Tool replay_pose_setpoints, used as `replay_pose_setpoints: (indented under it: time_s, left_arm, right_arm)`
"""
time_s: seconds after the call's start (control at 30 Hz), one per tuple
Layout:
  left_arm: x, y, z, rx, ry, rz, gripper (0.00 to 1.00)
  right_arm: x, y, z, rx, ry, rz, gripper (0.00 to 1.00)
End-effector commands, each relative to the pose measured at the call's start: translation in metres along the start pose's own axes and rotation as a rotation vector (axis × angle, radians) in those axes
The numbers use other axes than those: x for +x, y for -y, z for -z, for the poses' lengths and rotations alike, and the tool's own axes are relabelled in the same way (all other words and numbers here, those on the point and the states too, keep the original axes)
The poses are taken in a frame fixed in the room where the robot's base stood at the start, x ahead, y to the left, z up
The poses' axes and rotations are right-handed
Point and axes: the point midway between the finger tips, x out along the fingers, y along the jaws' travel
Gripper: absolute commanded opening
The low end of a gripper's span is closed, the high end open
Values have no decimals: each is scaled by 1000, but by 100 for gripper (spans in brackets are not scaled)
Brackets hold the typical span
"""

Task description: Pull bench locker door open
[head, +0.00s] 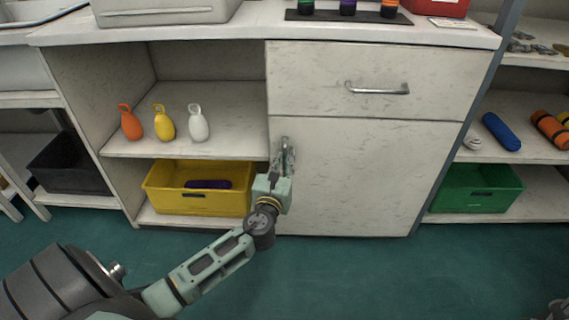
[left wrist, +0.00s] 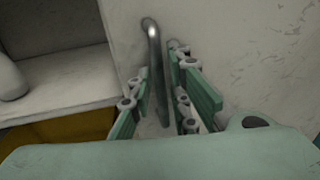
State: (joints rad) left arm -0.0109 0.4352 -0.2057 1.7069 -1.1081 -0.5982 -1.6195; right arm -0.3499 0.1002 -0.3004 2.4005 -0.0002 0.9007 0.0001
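The bench locker door (head: 365,180) is a pale, scuffed panel below a drawer, and it looks shut, flush with the cabinet front. Its upright metal handle (head: 285,146) is near the door's upper left edge, partly hidden by my left gripper (head: 284,158). In the left wrist view the handle (left wrist: 155,50) runs between the two green fingers of my left gripper (left wrist: 160,85). The fingers stand on either side of it, with a gap showing on the left side.
The drawer above has a horizontal handle (head: 377,88). Left of the door, an open shelf holds orange, yellow and white weights (head: 164,124) above a yellow bin (head: 197,203). A green bin (head: 476,188) stands right of the cabinet. The floor before the door is clear.

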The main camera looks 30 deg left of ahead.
Motion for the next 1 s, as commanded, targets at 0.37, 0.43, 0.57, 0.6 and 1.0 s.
replay_pose_setpoints:
  time_s: [0.37, 0.43, 0.57, 0.6, 1.0]
  left_arm:
    - [1, 0, 0, 0, -1, 1, 7]
    - [1, 0, 0, 0, -1, 1, 0]
    - [1, 0, 0, 0, -1, 1, 0]
    - [1, 0, 0, 0, -1, 1, 0]
    - [0, 0, 0, -1, -1, -3, 0]
  right_arm:
    - [0, 0, 0, 0, 1, 0, 40]
    - [0, 0, 0, 0, 1, 0, 40]
    - [0, 0, 0, 0, 2, 0, 40]
    - [0, 0, 0, 0, 2, 0, 40]
    - [0, 0, 0, 0, 2, 0, 40]
